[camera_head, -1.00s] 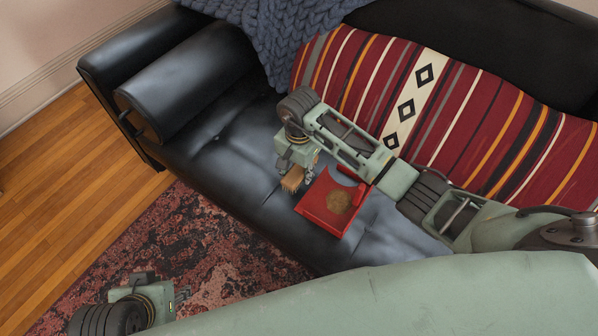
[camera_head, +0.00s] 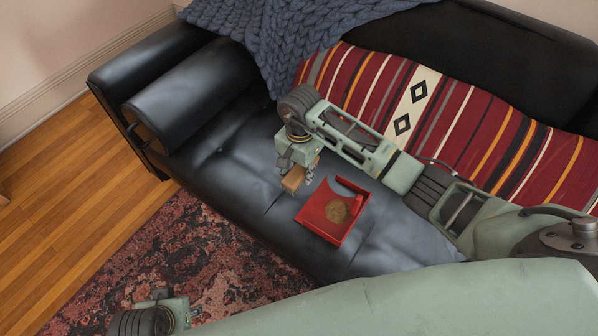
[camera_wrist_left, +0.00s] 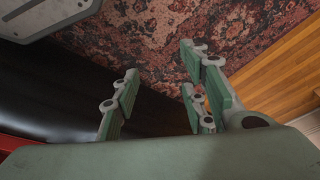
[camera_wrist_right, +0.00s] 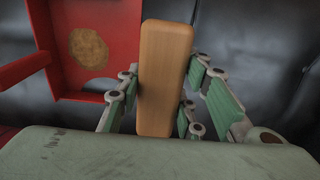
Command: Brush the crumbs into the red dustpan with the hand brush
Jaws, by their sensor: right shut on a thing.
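The red dustpan (camera_head: 322,219) lies on the black sofa seat, and a round brown patch that looks like the crumbs (camera_head: 337,210) is inside it. Both also show at the upper left of the right wrist view, dustpan (camera_wrist_right: 118,75) and crumbs (camera_wrist_right: 89,48). My right gripper (camera_head: 302,170) is shut on the hand brush (camera_head: 293,180), left of the dustpan. In the right wrist view the brush's wooden back (camera_wrist_right: 163,75) sits between the fingers; its bristles are hidden. My left gripper (camera_wrist_left: 160,105) is open and empty, over the rug by the sofa's front edge.
A striped red blanket (camera_head: 465,125) covers the sofa's backrest, and a blue knitted throw (camera_head: 265,40) hangs at the back. A black armrest (camera_head: 205,95) bounds the seat on the left. The patterned rug (camera_head: 150,250) lies in front. The seat left of the brush is clear.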

